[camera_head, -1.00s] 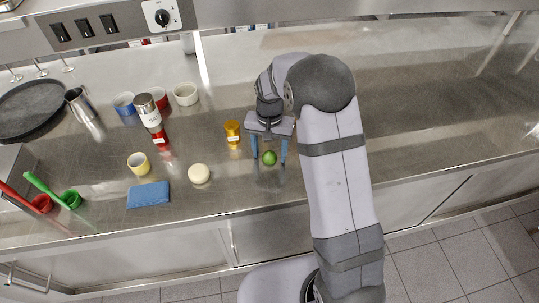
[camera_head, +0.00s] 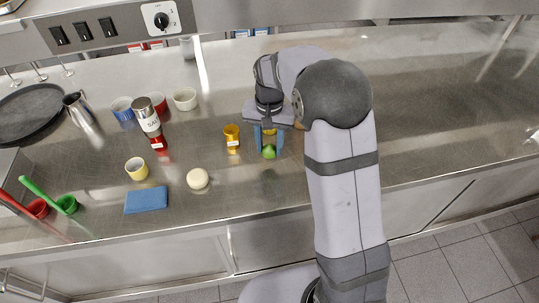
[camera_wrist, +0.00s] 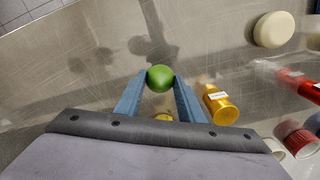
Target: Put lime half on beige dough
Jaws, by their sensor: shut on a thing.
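The green lime half (camera_head: 268,152) is between the two blue fingers of my gripper (camera_head: 269,140), held above the steel counter. In the wrist view the lime half (camera_wrist: 160,78) sits at the fingertips of my gripper (camera_wrist: 160,84), with both fingers against its sides. The beige dough (camera_head: 197,179) is a pale round lump on the counter, left of and nearer the front edge than my gripper. It also shows at the upper right of the wrist view (camera_wrist: 273,29).
An orange bottle (camera_head: 232,138) stands between the dough and my gripper, slightly farther back. A yellow-orange thing (camera_wrist: 163,117) shows behind the fingers. The counter's right side is clear.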

